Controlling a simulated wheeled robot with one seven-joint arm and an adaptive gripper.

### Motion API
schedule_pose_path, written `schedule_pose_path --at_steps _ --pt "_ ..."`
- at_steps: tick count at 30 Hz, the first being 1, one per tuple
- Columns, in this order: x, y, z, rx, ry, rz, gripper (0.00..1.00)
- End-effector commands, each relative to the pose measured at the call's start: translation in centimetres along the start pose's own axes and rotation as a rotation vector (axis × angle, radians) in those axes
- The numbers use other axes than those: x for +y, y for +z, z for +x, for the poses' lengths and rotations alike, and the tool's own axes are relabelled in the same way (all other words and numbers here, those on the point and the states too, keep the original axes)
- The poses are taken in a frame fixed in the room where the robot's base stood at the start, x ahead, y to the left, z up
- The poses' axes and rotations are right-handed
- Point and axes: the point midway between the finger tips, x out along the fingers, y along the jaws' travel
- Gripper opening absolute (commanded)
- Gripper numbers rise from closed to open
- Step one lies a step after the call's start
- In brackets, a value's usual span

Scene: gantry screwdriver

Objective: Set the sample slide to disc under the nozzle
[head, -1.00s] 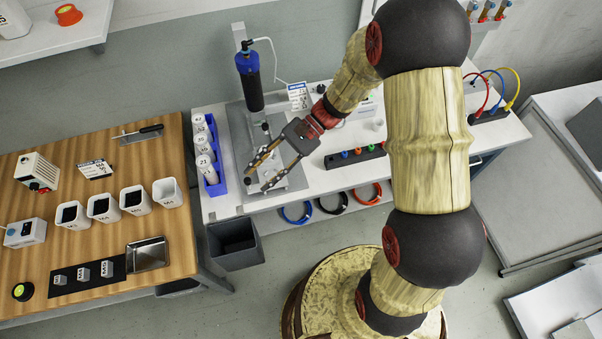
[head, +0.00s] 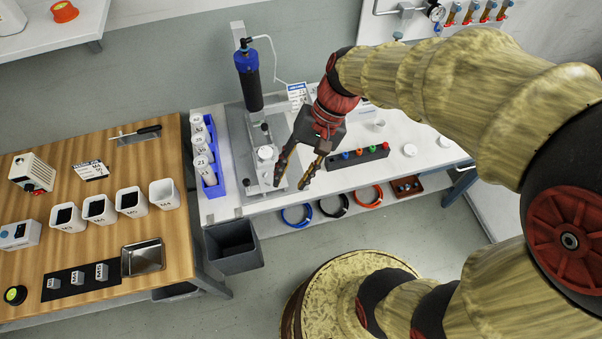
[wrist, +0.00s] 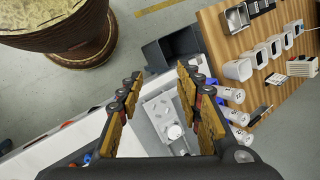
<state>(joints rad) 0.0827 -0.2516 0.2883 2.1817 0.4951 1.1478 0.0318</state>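A tall black dispenser with a blue cap (head: 248,82) hangs on a grey post above the white bench at the back centre. A grey rail base (head: 240,135) lies below it. A light plate with a round white disc (head: 265,153) sits on the base, probably the sample slide. The disc and plate also show in the wrist view (wrist: 174,131), between my fingers. My gripper (head: 291,186) is open and empty, its fingers pointing down, just right of the plate's front end and apart from it. The nozzle tip is too small to make out.
A blue rack of white bottles (head: 207,158) stands left of the base. A black strip with coloured knobs (head: 357,156) lies to the right. A dark bin (head: 233,246) stands below the bench's front edge. The wooden table (head: 100,230) is at left.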

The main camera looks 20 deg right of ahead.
Motion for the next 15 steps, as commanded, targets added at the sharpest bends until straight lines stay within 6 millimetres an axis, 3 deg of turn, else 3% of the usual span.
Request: schedule_pose_path --at_steps 15 --pt "1.4 0.8 -1.8 0.119 0.065 -0.092 0.35"
